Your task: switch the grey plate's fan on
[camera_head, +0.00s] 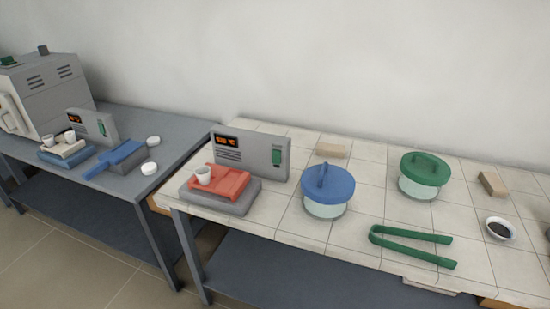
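The grey plate (215,204) lies at the left end of the white tiled table. A red tray (232,182) sits on it with a small white cup (203,175) on top. A grey upright panel (256,151) stands right behind the plate. It has a lit orange display (227,141), slots under it and a green switch (277,158) near its right edge. I cannot tell the switch's position. No separate fan is recognisable. Neither of my grippers is in view.
A blue-lidded jar (326,191), a green-lidded jar (424,176), green tongs (412,246) and a dark-filled bowl (500,229) stand right of the panel. On the grey table at left are a furnace (45,92), a blue plate (66,157) and a similar panel (88,123).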

